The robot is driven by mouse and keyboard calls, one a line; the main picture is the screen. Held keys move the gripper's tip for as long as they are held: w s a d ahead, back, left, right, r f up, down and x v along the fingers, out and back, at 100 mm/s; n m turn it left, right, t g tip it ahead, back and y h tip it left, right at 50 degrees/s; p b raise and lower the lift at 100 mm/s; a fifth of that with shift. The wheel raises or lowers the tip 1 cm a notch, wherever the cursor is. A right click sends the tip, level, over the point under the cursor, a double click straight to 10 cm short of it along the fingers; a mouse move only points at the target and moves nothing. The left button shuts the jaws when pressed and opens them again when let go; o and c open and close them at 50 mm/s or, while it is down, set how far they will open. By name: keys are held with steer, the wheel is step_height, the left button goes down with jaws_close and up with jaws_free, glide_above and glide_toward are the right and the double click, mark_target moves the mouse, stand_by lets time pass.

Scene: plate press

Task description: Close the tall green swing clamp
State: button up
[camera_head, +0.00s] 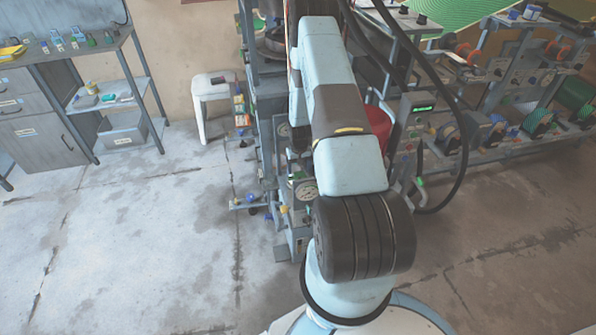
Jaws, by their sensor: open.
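The plate press (266,85) is a tall blue-grey machine in the middle of the head view, largely covered by my own arm. I cannot make out the tall green swing clamp for certain; it may be hidden behind my arm. My arm rises from the bottom of the view and reaches forward to the press. My gripper does not show, so its place relative to the clamp cannot be told.
A control box (417,109) with a green display and a red cylinder (379,124) stand right of my arm. Racks of spools (540,122) fill the right. A white stool (211,93) and a grey workbench (60,62) stand left. The left floor (130,240) is clear.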

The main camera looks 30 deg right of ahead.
step_height(320, 180, up, 12)
stand_by(0.5)
